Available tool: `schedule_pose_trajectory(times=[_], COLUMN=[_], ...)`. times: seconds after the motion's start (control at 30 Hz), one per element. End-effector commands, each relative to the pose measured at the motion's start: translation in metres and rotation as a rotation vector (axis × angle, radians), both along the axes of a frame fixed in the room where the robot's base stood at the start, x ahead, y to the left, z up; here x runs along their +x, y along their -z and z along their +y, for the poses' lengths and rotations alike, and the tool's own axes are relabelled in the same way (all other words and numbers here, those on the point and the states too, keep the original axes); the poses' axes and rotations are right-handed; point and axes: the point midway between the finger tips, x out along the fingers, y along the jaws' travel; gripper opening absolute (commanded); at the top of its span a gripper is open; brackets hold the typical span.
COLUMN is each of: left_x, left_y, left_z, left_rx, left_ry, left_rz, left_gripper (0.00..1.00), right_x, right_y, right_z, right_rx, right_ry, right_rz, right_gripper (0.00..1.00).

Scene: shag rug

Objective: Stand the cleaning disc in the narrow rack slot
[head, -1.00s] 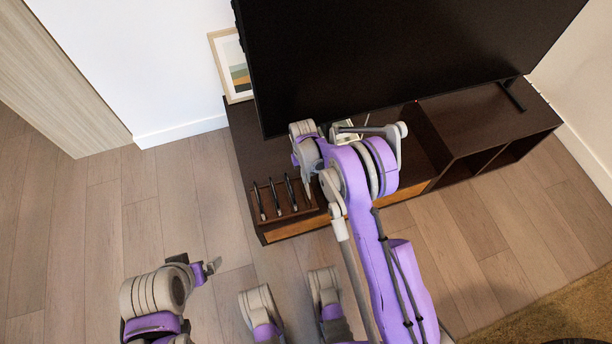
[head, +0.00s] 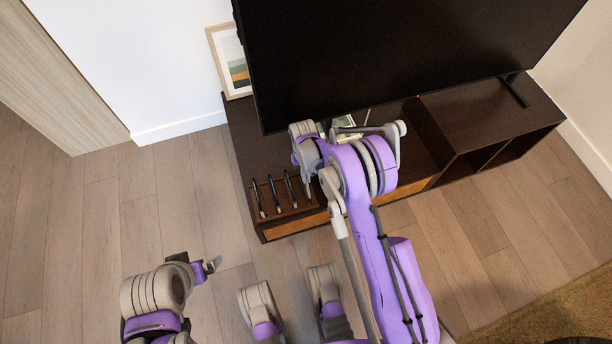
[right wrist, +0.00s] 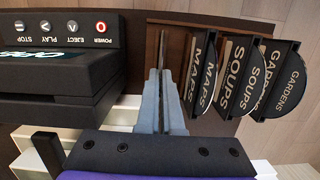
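A brown rack (head: 290,211) with several upright dark dividers stands at the left end of the low cabinet. In the right wrist view its labelled discs, MAPS (right wrist: 206,75), SOUPS (right wrist: 240,78) and GARDENS (right wrist: 277,80), stand in a row. My right gripper (head: 308,188) is at the rack's right end. In the right wrist view its grey fingers (right wrist: 162,95) are close together on a thin upright edge, apparently the cleaning disc (right wrist: 162,48) seen edge-on, left of MAPS. Its face and lower edge are hidden. My left gripper (head: 211,267) is over the floor, away from the rack.
A black player (right wrist: 60,60) with POWER, EJECT, PLAY and STOP buttons is close on the left of the right gripper. A large television (head: 400,60) overhangs the dark cabinet (head: 480,120). A framed picture (head: 231,65) leans behind the cabinet's left end.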

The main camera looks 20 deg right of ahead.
Motion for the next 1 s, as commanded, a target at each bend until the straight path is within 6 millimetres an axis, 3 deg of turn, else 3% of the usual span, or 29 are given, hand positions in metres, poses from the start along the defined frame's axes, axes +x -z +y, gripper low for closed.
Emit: schedule_pose_trajectory(times=[0.03, 0.2, 0.57, 1.0], left_x=[0.000, 0.000, 0.000, -0.004], left_y=[0.000, 0.000, -0.002, -0.022], left_z=[0.000, 0.000, 0.000, 0.000], left_rx=[0.000, 0.000, 0.000, 0.000], left_ry=[0.000, 0.000, 0.000, 0.000], left_rz=[0.000, 0.000, 0.000, -0.003], left_gripper=[1.00, 1.00, 1.00, 1.00], right_x=[0.000, 0.000, 0.001, 0.013], right_y=[0.000, 0.000, -0.007, -0.088], right_z=[0.000, 0.000, 0.000, 0.000], right_rx=[0.000, 0.000, 0.000, 0.000], right_ry=[0.000, 0.000, 0.000, 0.000], right_rz=[0.000, 0.000, 0.000, 0.000], right_gripper=[0.12, 0.38, 0.38, 0.38])
